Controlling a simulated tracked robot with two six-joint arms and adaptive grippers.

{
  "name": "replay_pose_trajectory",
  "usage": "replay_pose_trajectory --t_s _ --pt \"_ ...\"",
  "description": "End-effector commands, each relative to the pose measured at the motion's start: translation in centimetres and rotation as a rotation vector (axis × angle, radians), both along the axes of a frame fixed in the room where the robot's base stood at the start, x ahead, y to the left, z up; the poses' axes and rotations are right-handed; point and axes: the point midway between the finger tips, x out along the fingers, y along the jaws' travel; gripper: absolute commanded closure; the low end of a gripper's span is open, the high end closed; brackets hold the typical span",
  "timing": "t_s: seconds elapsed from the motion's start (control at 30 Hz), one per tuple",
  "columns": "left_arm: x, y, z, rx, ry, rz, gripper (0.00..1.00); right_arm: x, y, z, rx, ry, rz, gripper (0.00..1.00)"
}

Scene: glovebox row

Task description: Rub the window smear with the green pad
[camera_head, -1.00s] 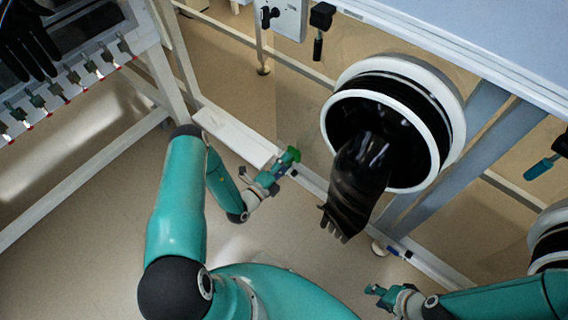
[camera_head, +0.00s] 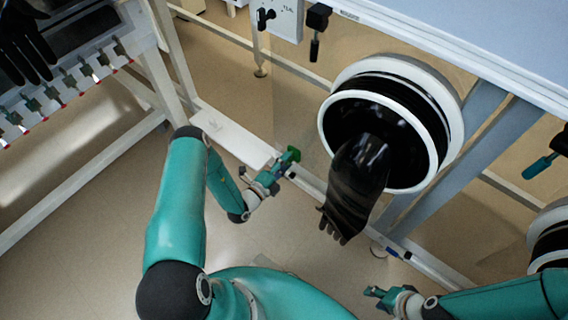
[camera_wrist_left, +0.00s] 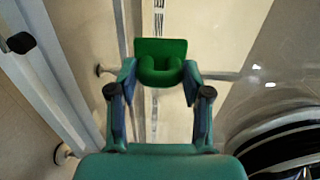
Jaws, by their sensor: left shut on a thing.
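The green pad (camera_head: 292,154) is held in my left gripper (camera_head: 279,167), near the middle of the head view, left of the large glove port. In the left wrist view the pad (camera_wrist_left: 160,62) shows a flat plate and a rounded grip between the two fingers of the gripper (camera_wrist_left: 160,88). I cannot make out the window smear in either view, and cannot tell whether the pad touches any surface. My right gripper (camera_head: 376,295) is at the lower right of the head view, too small to tell open from shut.
A white-rimmed glove port (camera_head: 328,110) with a black glove (camera_head: 352,190) hanging out stands right of my left gripper. A rack of small clips (camera_head: 70,85) is at the upper left. A white frame rail (camera_head: 230,135) runs behind the pad. Floor in front is clear.

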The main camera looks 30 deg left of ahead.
Motion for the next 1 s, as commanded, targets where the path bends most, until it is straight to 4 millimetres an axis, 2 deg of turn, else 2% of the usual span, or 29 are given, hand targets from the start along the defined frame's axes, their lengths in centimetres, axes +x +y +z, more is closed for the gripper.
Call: replay_pose_trajectory --t_s 0.43,0.8,1.0 --pt "0.5 -0.4 0.1 -0.001 -0.001 -0.002 0.79 0.0 0.0 0.0 0.000 0.000 0.000 0.60" --pt "0.2 -3.4 0.1 -0.003 0.001 -0.004 0.79 0.0 0.0 0.8 0.000 0.000 0.000 0.60" --pt "0.1 -4.2 0.0 -0.001 0.000 -0.003 0.79 0.0 0.0 0.9 0.000 0.000 0.000 0.60"
